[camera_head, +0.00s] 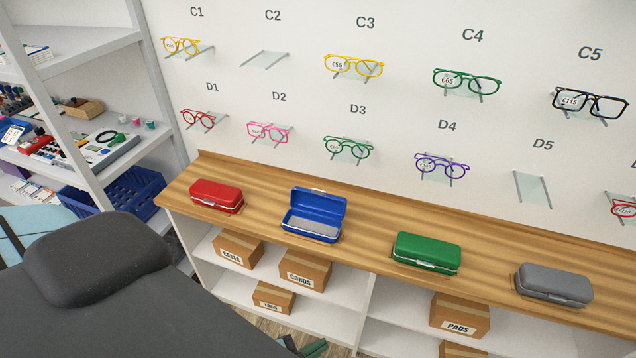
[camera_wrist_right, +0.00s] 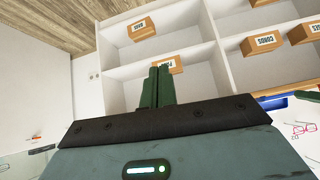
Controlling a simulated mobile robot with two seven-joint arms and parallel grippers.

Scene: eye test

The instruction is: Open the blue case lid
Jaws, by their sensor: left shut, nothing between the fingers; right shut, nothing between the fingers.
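The blue case (camera_head: 318,208) stands on the wooden counter (camera_head: 376,213) with its lid raised and leaning back, so its grey inside shows. My left gripper (camera_head: 312,347) shows only as green fingers at the bottom edge of the head view, below and well apart from the case. It is shut and empty. My right gripper (camera_wrist_right: 161,72) shows in the right wrist view, with its green fingers together and nothing between them. A blue patch shows at the right of that view, mostly hidden; I cannot tell if it is the case.
A red case (camera_head: 216,194), a green case (camera_head: 427,251) and a grey case (camera_head: 553,284) stand shut on the same counter. Labelled cardboard boxes sit on shelves below. Glasses hang on the wall behind. A shelf unit with a blue crate (camera_head: 128,192) stands at left.

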